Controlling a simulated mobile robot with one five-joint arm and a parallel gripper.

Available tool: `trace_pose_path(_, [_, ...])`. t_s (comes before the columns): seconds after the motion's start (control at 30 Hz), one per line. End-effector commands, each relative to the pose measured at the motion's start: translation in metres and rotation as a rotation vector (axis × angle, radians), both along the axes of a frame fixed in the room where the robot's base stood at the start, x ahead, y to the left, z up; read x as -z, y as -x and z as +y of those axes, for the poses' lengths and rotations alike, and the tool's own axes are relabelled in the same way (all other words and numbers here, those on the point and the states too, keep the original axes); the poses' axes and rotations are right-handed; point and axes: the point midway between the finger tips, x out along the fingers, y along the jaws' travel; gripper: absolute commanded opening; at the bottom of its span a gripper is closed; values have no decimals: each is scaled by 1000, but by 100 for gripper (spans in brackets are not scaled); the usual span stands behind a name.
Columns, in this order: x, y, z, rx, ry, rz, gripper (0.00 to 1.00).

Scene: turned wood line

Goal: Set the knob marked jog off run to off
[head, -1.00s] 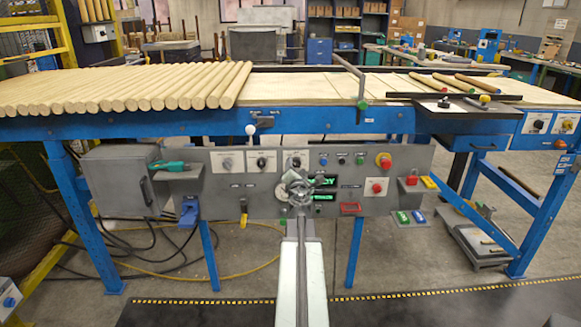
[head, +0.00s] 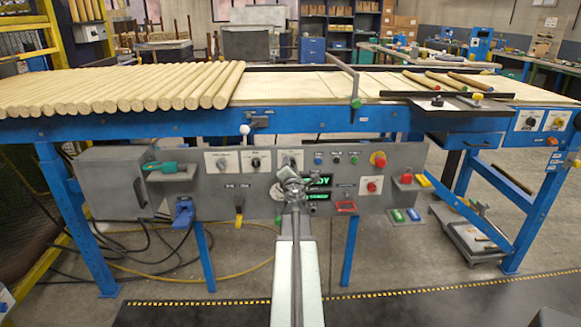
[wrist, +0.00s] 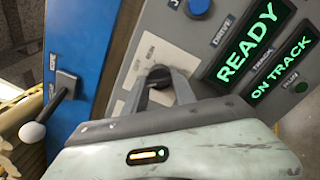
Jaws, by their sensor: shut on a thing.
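My gripper hides part of that plate.
A green READY display (wrist: 249,43) and a blue button (wrist: 198,8) sit close beside the knob. A white-balled lever (wrist: 32,132) stands out near the blue beam (wrist: 75,60). Red buttons (head: 378,159) are farther right on the panel.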

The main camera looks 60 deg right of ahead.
Motion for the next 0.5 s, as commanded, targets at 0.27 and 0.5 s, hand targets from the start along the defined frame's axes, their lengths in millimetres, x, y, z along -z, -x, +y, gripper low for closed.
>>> trace_pose_path(0.27, [0, 0, 1, 0, -124, -174, 0])
trace_pose_path(0.5, [-1, 0, 1, 0, -240, -336, 0])
